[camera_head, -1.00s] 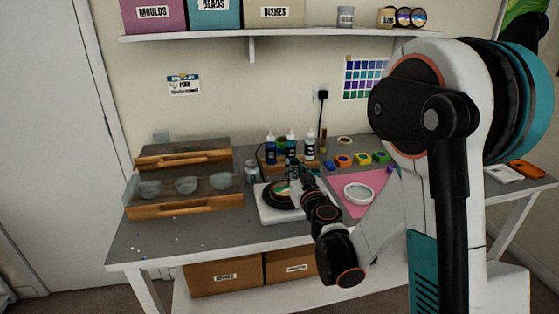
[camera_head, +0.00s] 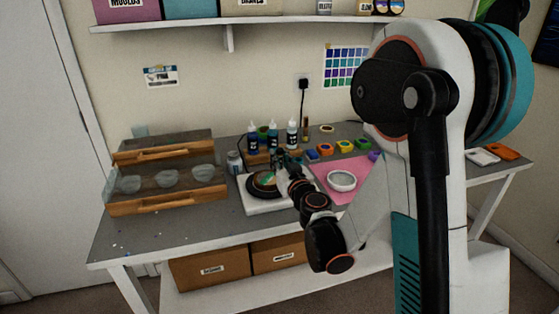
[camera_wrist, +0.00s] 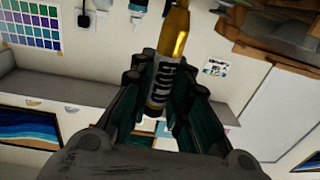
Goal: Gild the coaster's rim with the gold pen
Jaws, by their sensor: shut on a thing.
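My gripper (camera_head: 283,160) is at the turntable's upper right in the head view. In the wrist view my gripper (camera_wrist: 163,82) is shut on the gold pen (camera_wrist: 176,40), a shiny gold barrel with a pale printed label between the fingers. The coaster (camera_head: 266,178) is a small, partly green disc on a round black turntable (camera_head: 253,190). My gripper and wrist hide part of both. I cannot tell whether the pen touches the coaster's rim.
The turntable stands on a white base (camera_head: 257,206). Dropper bottles (camera_head: 272,137) stand behind it. A wooden rack (camera_head: 180,200) with clear cups is at left. A pink mat (camera_head: 328,190) with a white ring (camera_head: 341,181) is at right. The table's front left is mostly clear.

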